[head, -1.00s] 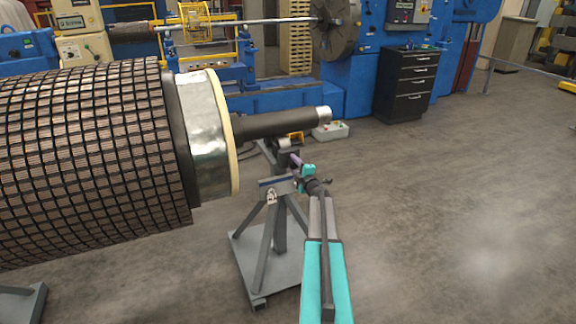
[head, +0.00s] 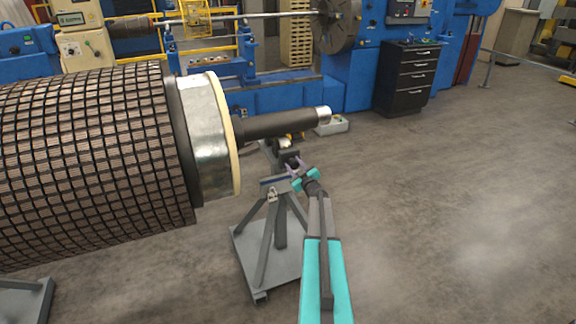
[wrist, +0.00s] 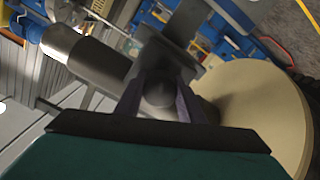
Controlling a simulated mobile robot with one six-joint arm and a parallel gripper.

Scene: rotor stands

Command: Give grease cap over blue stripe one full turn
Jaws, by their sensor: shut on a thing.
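My gripper (head: 294,165) is at the top of the grey rotor stand (head: 265,245), just under the shaft end. In the wrist view its two dark purple fingers are shut on a dark round grease cap (wrist: 158,93), one finger on each side. The cap's far side is hidden. A blue stripe (head: 272,181) shows on the stand's upper part in the head view, just below and left of my gripper. In the head view the cap itself is too small and covered to make out.
The rotor shaft (head: 280,123) rests above the stand, with the large gridded rotor body (head: 90,160) and its pale end ring (head: 208,135) to the left. The floor to the right is clear. A black drawer cabinet (head: 407,78) and blue machine stand behind.

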